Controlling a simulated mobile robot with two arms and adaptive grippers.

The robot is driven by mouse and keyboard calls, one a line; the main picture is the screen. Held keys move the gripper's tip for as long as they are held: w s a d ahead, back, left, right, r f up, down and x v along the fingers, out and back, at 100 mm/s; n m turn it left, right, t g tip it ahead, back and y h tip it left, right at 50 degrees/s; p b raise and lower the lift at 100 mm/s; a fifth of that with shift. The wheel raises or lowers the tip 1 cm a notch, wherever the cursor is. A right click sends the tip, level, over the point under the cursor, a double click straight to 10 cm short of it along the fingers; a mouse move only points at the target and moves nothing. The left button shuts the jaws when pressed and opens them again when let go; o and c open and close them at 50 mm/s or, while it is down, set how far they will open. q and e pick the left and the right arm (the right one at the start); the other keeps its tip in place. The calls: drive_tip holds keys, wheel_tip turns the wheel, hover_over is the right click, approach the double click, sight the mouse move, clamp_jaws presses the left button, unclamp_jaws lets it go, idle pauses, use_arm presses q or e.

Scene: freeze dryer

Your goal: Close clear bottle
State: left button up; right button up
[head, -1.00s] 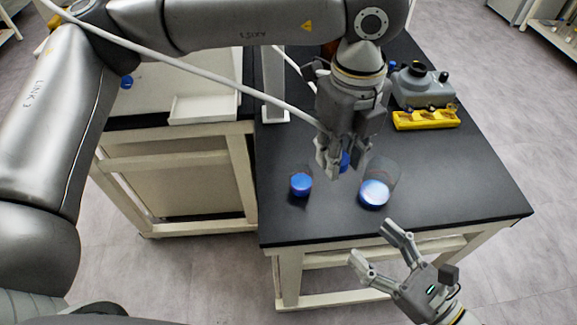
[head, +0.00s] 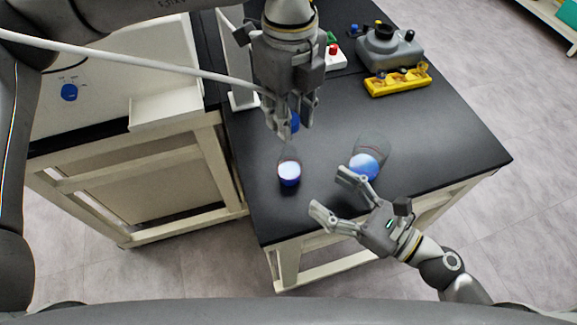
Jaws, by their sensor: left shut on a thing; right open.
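My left gripper (head: 292,130) is shut on a small blue cap (head: 295,121), partly hidden between its fingers. Just below it, a small clear bottle (head: 289,157) with a narrow neck and blue in its lower part stands on the black table. The neck rises close under the gripper; I cannot tell whether the cap touches it. A wider clear vessel (head: 372,146), also blue at its bottom, stands to the right. My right gripper (head: 332,192) is open and empty near the table's front edge, between the two vessels and in front of them.
The black table (head: 440,135) is clear to the right. A yellow rack (head: 398,84) and a grey device (head: 388,48) stand at the back right. A white machine (head: 100,75) with a blue knob (head: 69,92) is at the left.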

sight(299, 172)
drive_tip(key=shift+x, duration=5.25)
drive_tip(key=shift+w, duration=0.1)
clamp_jaws()
use_arm(q)
drive_tip(key=shift+f, duration=2.5)
